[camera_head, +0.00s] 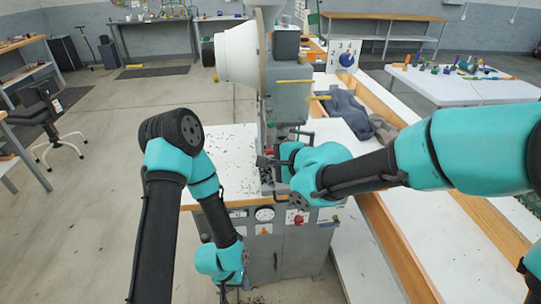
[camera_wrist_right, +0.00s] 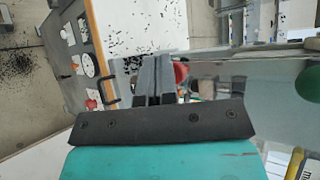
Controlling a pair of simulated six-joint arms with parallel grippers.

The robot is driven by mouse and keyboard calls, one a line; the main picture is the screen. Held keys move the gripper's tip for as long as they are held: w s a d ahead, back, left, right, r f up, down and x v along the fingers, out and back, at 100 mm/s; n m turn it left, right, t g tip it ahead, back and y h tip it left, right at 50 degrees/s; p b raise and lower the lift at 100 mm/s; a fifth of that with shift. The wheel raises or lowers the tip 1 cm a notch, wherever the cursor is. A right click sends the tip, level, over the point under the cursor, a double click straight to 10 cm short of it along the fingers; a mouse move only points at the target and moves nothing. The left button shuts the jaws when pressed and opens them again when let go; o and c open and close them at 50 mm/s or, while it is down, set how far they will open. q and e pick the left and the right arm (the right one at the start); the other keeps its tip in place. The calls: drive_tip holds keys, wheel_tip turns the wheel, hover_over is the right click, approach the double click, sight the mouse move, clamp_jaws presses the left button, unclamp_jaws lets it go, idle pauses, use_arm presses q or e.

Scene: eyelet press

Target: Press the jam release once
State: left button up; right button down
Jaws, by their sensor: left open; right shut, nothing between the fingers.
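The grey eyelet press (camera_head: 291,100) stands on a white-topped cabinet. The cabinet's front panel (camera_head: 262,232) carries a gauge, labelled plates and a red control (camera_head: 297,216). I cannot tell which part is the jam release. My right gripper (camera_head: 264,162) is at the press's lower working area, above the cabinet top. In the right wrist view its fingers (camera_wrist_right: 153,80) are shut and empty, with a red round part (camera_wrist_right: 180,73) just right of them; contact cannot be told. My left gripper (camera_head: 229,292) hangs low in front of the cabinet, open, partly cut off by the frame's bottom edge.
Dark bits are scattered over the white cabinet top (camera_head: 229,160). A wood-edged white bench (camera_head: 430,235) runs along the right.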

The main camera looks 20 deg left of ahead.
drive_tip(key=shift+w+a, duration=0.2)
drive_tip(key=shift+w, duration=0.25)
idle(0.6)
drive_tip(key=shift+s, duration=0.1)
drive_tip(key=shift+s+d, duration=0.25)
drive_tip(key=shift+s, duration=0.3)
drive_tip(key=shift+s+d, duration=0.25)
drive_tip(key=shift+s, duration=0.25)
drive_tip(key=s, duration=0.1)
drive_tip(key=s+d, duration=0.1)
drive_tip(key=s, duration=0.1)
drive_tip(key=s+d, duration=0.1)
drive_tip(key=shift+s, duration=0.25)
idle(0.8)
